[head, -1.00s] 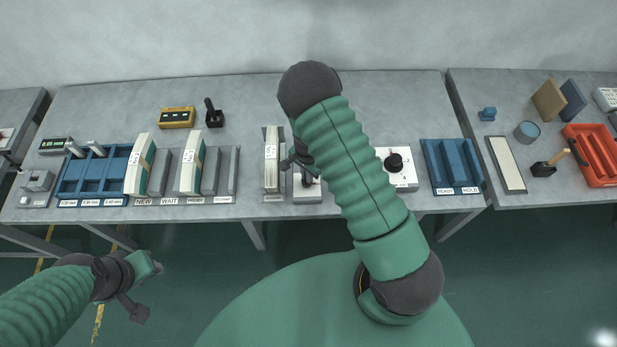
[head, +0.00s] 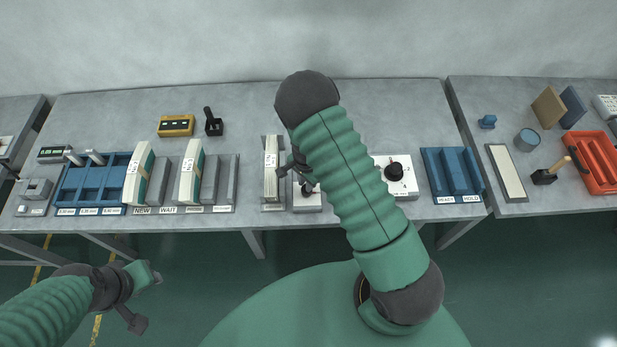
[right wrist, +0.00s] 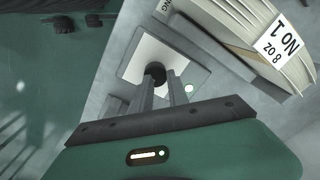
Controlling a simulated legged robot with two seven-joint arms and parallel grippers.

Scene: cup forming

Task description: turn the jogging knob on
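The jogging knob is a dark knob (right wrist: 155,73) on a pale square plate (right wrist: 140,55) in the right wrist view. A partly cut-off label ending in "NG" is beside it. In the head view its small box (head: 308,203) stands at the table's front edge, partly hidden by my right arm. My right gripper (right wrist: 164,83) is open, its two fingers pointing at the knob, with a gap between them. The knob is near the left fingertip; I cannot tell whether they touch. My left gripper (head: 155,277) hangs in front of the table at the lower left, away from everything; its opening is unclear.
A cup stack marked "NO 1, 8 oz" (right wrist: 265,35) stands close beside the knob box. A second white box with a black dial (head: 395,172) is to the right of my right arm. A blue tray (head: 428,165) lies beyond it. The table behind is mostly clear.

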